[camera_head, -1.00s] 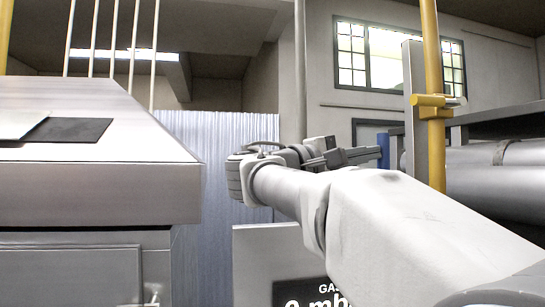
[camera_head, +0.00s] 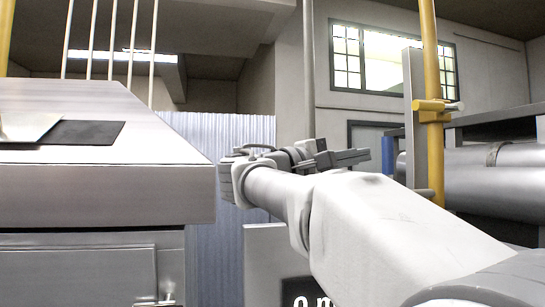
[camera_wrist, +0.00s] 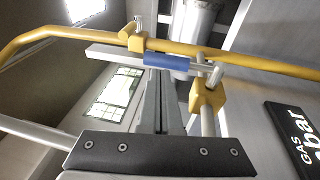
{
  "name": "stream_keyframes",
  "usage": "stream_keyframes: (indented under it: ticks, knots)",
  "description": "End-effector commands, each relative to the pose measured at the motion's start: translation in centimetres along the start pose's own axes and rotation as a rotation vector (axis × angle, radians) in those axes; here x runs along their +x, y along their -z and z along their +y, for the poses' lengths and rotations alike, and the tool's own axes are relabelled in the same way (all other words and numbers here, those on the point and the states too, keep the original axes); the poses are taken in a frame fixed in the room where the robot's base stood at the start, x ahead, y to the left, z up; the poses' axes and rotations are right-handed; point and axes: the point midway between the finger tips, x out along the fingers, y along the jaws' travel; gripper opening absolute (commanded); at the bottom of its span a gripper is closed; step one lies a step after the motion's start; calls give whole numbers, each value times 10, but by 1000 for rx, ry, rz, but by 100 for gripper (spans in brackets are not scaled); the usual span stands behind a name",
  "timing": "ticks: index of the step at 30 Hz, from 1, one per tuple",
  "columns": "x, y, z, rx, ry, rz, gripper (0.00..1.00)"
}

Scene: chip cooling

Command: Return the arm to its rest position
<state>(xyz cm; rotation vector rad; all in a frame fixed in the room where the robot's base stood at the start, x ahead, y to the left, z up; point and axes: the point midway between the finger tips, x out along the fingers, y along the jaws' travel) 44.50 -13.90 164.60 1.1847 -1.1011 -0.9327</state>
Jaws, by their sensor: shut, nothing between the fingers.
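My arm (camera_head: 390,225) reaches from the lower right of the head view towards the middle, bent at the wrist. My gripper (camera_head: 362,155) is at the end of it, held in the air and pointing right. Its fingers also show in the wrist view (camera_wrist: 158,82), side by side and shut, with nothing held. The gripper touches nothing that I can see.
A metal cabinet (camera_head: 110,190) with a dark flat plate (camera_head: 88,133) on top stands at left. A yellow pipe (camera_head: 432,95) and large grey pipes (camera_head: 480,175) are at right. A gas sign (camera_wrist: 298,135) shows in the wrist view. A corrugated wall (camera_head: 215,130) is behind.

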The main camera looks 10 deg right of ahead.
Motion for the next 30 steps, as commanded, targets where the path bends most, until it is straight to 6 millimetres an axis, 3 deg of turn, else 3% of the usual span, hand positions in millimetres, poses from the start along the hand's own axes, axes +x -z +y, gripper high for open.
stream_keyframes:
  ticks: [6, 15, 24, 26, 30]
  knots:
    - [-55, 1, 7, 3, 0, 5, 0]
    - [-95, 0, 15, 0, -1, 2, 0]
    - [-95, -2, 8, -9, 26, 13, 0]
    - [-90, -5, -3, -20, 65, 33, 0]
    - [-75, -18, -56, -57, 239, 108, 0]
